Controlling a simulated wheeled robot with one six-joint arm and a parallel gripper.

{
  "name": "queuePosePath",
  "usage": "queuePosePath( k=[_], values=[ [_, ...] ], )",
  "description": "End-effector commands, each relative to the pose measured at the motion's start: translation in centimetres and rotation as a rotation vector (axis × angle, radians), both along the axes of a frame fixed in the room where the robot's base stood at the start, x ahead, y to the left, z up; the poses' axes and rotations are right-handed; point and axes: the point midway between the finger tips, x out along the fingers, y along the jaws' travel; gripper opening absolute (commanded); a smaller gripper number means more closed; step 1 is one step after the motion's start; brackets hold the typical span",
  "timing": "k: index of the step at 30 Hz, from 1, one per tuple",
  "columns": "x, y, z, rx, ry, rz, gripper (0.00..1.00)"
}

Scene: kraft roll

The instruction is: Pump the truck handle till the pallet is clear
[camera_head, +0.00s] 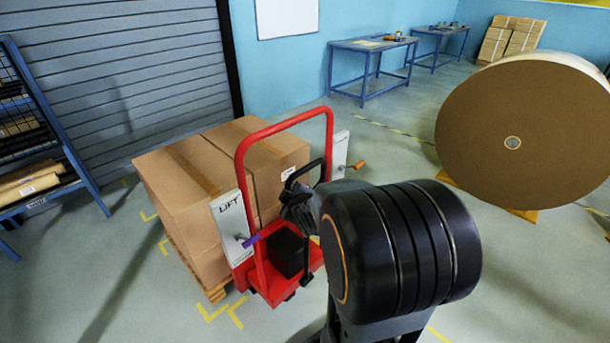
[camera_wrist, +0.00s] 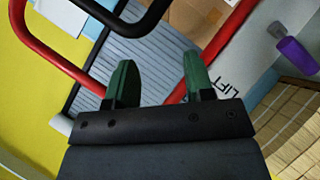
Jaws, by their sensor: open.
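The red pallet truck (camera_head: 270,282) stands in front of a pallet (camera_head: 217,291) loaded with brown cartons (camera_head: 190,190). Its tall red frame (camera_head: 285,124) rises in front of the cartons. A black looped handle (camera_head: 302,170) sits inside the frame; it also shows at the top of the wrist view (camera_wrist: 122,20). My gripper (camera_wrist: 158,80) is open, with two green fingers apart and nothing seen between them. The handle appears beyond the fingertips, not gripped. In the head view my arm hides most of my gripper and the truck's right side. The gap under the pallet is unclear.
A white LIFT panel (camera_head: 232,222) bears a purple lever (camera_head: 251,239) left of the frame. An orange lever (camera_head: 355,166) is on the right panel. A large kraft roll (camera_head: 490,150) stands right, a rack (camera_head: 40,150) left. Floor between truck and roll is open.

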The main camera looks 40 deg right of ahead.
Motion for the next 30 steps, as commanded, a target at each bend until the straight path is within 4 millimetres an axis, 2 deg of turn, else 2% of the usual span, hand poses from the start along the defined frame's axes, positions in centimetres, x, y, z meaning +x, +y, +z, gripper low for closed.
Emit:
queuePosePath(
  k=[1, 3, 7, 13, 20, 23, 30],
  values=[
    [0.3, -1.9, -1.6, -0.084, -0.046, 0.028, 0.48],
    [0.7, -3.7, -2.4, -0.209, -0.125, 0.078, 0.48],
    [0.3, -6.0, -3.4, -0.408, -0.256, 0.140, 0.48],
    [-1.2, -7.8, -4.1, -0.622, -0.409, 0.166, 0.48],
    [-2.1, -8.5, -4.1, -0.729, -0.490, 0.163, 0.48],
    [-1.2, -8.7, -3.7, -0.741, -0.502, 0.163, 0.48],
    [3.0, -9.5, -2.8, -0.741, -0.504, 0.164, 0.48]
  ],
)
